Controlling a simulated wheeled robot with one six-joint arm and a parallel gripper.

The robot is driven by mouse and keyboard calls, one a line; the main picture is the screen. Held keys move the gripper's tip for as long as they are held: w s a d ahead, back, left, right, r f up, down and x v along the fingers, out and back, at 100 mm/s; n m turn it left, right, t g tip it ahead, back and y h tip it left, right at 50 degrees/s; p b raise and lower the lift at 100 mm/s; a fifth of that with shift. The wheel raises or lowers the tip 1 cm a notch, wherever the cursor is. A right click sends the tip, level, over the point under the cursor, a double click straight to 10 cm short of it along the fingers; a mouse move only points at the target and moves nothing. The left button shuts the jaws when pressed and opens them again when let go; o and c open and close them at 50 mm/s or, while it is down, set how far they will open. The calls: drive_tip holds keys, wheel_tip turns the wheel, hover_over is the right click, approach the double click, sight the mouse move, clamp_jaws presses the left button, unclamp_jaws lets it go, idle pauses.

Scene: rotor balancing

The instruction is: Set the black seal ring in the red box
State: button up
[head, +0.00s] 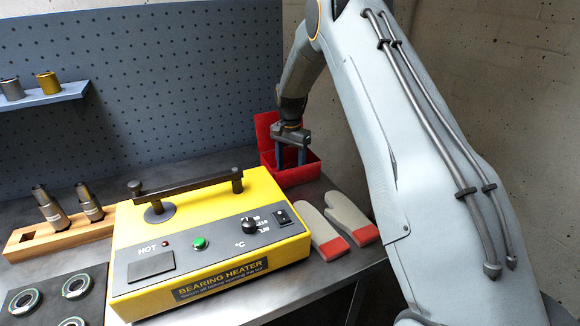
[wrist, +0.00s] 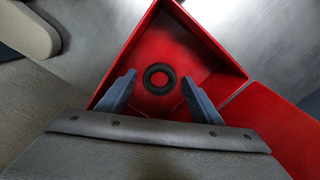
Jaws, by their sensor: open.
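The red box (head: 300,174) stands open at the back of the bench, behind the yellow heater, with its lid raised. In the wrist view, the red box (wrist: 215,65) shows from above. The black seal ring (wrist: 148,78) lies flat on its floor, apart from the walls. My gripper (head: 291,160) points down over the box. In the wrist view, my gripper (wrist: 158,82) is open, with one finger on each side of the ring and nothing between the fingers held. I cannot tell how high the fingertips are above the ring.
The yellow bearing heater (head: 210,240) with its black bar stands in front of the box. Gloves (head: 335,225) lie to its right. A wooden block (head: 55,232) with metal tools and a grey tray (head: 50,290) with bearings are at left. A pegboard (head: 180,80) rises behind.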

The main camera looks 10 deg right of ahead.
drive_tip(key=shift+r, duration=0.1)
wheel_tip(320, 180, up, 12)
drive_tip(key=b, duration=0.4)
drive_tip(key=shift+r, duration=0.1)
